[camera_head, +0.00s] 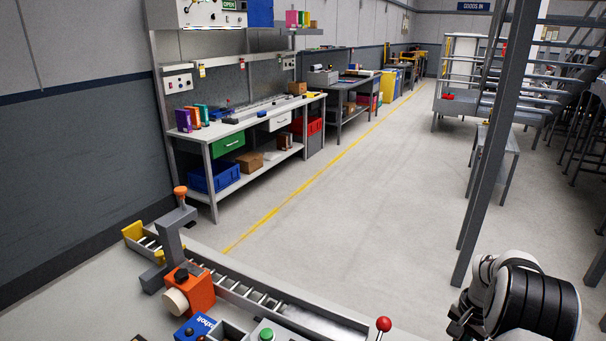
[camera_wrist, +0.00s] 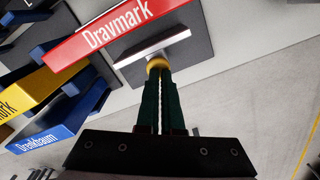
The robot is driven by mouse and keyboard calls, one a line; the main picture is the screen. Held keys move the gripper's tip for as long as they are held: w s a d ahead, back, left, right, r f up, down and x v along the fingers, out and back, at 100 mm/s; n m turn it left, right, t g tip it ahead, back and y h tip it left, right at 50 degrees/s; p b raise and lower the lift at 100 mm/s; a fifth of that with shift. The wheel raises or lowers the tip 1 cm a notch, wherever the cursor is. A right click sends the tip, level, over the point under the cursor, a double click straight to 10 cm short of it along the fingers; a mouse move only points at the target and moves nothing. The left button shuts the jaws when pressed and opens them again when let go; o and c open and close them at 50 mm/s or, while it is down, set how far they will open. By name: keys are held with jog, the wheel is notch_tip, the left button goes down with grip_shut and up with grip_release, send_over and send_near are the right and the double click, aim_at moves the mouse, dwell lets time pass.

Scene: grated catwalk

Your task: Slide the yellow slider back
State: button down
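A round yellow piece (camera_wrist: 157,63), which looks like the knob of the yellow slider, shows in the wrist view at my fingertips. It lies against a pale bar on a dark grey plate (camera_wrist: 184,59). My gripper (camera_wrist: 158,76) has its two dark green fingers close together, with only a thin gap between them. The tips overlap the near side of the yellow piece. Whether they touch it or pinch part of it is hidden. My gripper's fingertips cannot be made out in the head view.
In the wrist view, a red "Dravmark" block (camera_wrist: 110,37) stands beside the plate, with yellow (camera_wrist: 30,97) and blue (camera_wrist: 48,138) blocks at left. The head view shows an orange fixture (camera_head: 198,290), a rail (camera_head: 252,292) and a red ball knob (camera_head: 383,324).

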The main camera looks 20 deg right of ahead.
jog(key=shift+d, duration=0.1)
jog(key=shift+r, duration=3)
